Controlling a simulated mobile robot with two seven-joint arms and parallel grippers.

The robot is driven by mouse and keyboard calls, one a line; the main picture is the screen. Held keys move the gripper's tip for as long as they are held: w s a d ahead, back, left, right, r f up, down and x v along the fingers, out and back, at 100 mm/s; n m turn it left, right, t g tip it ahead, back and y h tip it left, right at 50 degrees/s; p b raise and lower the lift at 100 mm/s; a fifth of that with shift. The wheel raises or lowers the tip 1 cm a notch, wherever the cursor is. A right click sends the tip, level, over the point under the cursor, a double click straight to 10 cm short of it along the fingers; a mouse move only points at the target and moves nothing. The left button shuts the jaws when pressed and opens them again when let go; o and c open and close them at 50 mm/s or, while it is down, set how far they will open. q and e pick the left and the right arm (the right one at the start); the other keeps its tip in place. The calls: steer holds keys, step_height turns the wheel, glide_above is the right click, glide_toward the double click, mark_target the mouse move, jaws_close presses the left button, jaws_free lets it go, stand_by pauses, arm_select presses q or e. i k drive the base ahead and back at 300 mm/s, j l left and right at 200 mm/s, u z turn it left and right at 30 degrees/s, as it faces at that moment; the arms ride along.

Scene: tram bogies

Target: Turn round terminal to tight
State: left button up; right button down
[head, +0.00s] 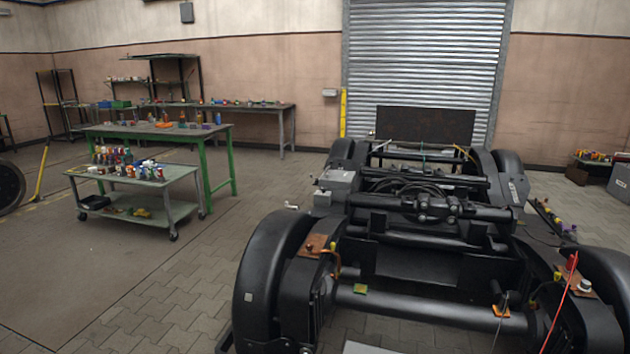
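The black tram bogie (400,262) fills the right half of the head view. On its near right side, a small pale round knob (585,284) sits on a brown plate; it may be the round terminal, but it is too small to tell. A red piece (572,262) with a red cable stands just left of it. On the near left side, another brown plate (312,246) carries a small fitting and an orange-brown cable. Whether any terminal is loose or tight cannot be seen. Neither of my grippers is in view.
A green-legged workbench (158,131) and a wheeled trolley (140,176) with several small items stand left of the bogie. A long bench (270,107) runs along the back wall. A roller shutter (424,55) is behind the bogie. The paved floor (185,270) at front left is clear.

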mark_target(585, 285)
steer(key=z, duration=1.55)
steer(key=i+l, duration=0.35)
steer(key=l, duration=0.15)
steer(key=i+l, duration=0.75)
steer(key=l, duration=0.25)
steer(key=i+l, duration=0.4)
steer(key=l, duration=0.1)
